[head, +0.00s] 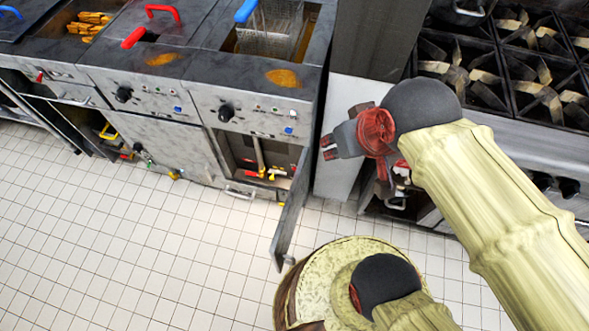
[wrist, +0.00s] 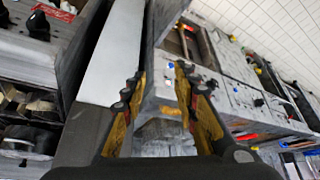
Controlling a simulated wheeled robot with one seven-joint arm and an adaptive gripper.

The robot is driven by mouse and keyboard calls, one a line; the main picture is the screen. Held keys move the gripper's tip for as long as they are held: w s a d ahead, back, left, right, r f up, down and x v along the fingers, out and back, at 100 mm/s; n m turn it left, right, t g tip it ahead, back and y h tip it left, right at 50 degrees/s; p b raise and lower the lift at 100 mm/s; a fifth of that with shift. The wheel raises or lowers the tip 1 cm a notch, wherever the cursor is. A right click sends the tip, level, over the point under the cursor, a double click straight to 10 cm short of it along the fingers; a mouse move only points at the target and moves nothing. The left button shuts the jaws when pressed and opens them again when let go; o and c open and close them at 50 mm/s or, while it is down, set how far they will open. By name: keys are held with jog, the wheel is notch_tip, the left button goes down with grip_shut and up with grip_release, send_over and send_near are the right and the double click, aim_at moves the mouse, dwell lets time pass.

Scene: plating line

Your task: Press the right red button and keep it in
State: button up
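The right fryer's front panel (head: 254,117) carries a black knob, a row of tiny coloured lights or buttons and a blue button. A small reddish spot (head: 257,107) shows in that row; at this size I cannot tell whether it is the right red button or whether it is pressed in.
An open cabinet door (head: 291,212) sticks out below the right fryer. A fry basket (head: 272,30) with a blue handle sits above. A stove with black grates (head: 505,70) is at the right. A pale side panel (head: 345,130) lies behind my gripper. Tiled floor is free at the left front.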

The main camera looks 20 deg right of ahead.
jog(key=shift+c, duration=1.3)
